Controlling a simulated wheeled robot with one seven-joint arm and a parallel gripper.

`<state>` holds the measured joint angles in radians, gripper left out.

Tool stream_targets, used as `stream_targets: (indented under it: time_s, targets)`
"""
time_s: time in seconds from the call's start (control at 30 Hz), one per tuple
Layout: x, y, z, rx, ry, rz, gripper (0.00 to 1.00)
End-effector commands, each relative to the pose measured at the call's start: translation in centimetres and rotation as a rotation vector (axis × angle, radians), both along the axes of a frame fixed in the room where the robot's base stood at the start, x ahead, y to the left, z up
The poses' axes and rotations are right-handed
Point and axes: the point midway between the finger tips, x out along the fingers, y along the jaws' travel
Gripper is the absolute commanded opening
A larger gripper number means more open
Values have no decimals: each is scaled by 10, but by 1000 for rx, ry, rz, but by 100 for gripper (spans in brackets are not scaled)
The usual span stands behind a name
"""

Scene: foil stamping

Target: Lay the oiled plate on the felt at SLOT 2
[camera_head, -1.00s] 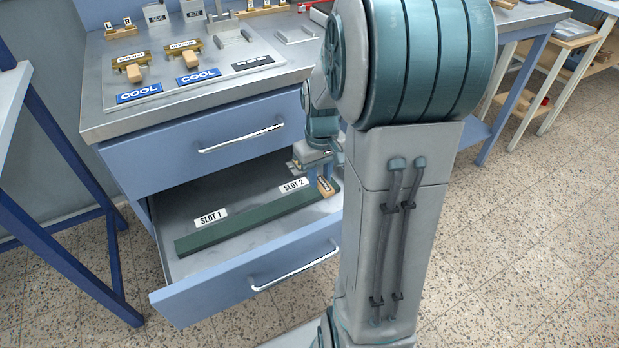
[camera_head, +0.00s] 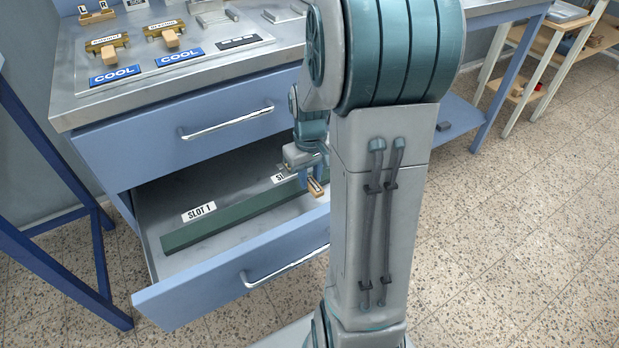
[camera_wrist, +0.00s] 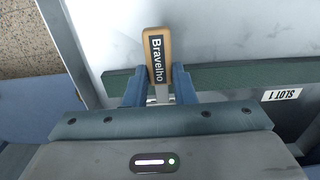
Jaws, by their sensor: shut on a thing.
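My gripper (camera_head: 308,176) is shut on a small plate (camera_head: 315,187) with a tan body and a dark face. In the wrist view the plate (camera_wrist: 158,56) reads "Bravelho" and sticks out between the two blue fingers (camera_wrist: 158,92). A long green felt strip (camera_head: 225,223) lies in the open drawer. The felt (camera_wrist: 235,74) passes behind the fingers in the wrist view.
The open drawer (camera_head: 160,303) has a blue front with a handle. A shut drawer (camera_head: 150,150) is above it, under the worktop. On the worktop are two COOL signs (camera_head: 114,76) with brass-coloured holders (camera_head: 165,32).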

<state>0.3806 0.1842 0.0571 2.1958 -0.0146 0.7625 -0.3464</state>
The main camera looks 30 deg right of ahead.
Motion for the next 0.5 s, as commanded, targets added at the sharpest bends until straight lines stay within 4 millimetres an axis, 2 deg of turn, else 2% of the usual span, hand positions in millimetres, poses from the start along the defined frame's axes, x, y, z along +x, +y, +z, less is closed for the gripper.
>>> stream_targets:
  time_s: [0.37, 0.5]
  targets:
    - [-1, 0, 2, -2, -8, 2, 0]
    - [-1, 0, -5, -1, -7, 2, 0]
